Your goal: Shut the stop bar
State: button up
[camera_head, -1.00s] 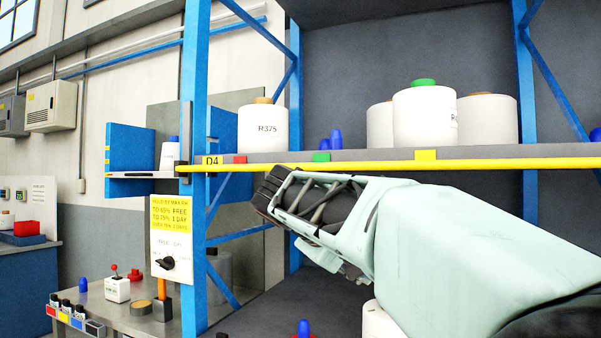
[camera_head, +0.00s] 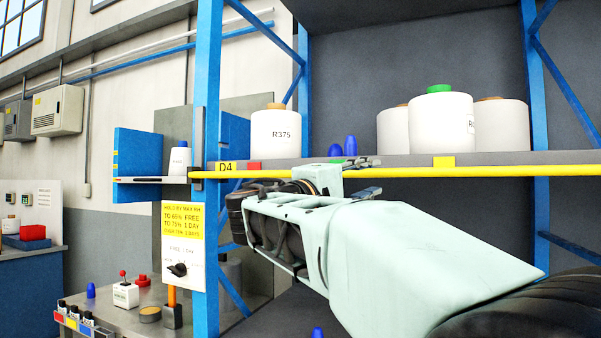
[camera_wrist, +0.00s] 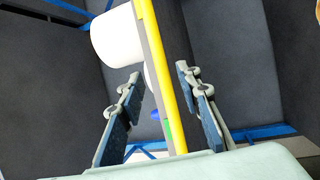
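The stop bar is a long yellow bar (camera_head: 480,172) along the shelf's front edge, running level from the blue post at the left to the right edge of the head view. In the wrist view the yellow bar (camera_wrist: 171,75) runs between the two fingers of my gripper (camera_wrist: 162,100), touching neither that I can see. My gripper (camera_head: 366,177) is open at the bar in the head view, one finger above its line and one below. Whether the bar lies fully within the fingers' depth is unclear. My wrist hides part of the bar.
The shelf (camera_head: 400,160) bears white bobbins, one marked R375 (camera_head: 275,135) and one with a green top (camera_head: 441,122). A blue post (camera_head: 206,240) with a sign (camera_head: 183,222) stands left of my arm. A bench (camera_head: 150,325) with small items is lower left.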

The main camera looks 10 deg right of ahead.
aim_at(385, 173)
jog(key=p+x, duration=0.1)
jog(key=x, duration=0.6)
jog(key=shift+w+d, duration=0.2)
jog(key=shift+d, duration=0.05)
jog(key=shift+c, duration=0.5)
grip_shut()
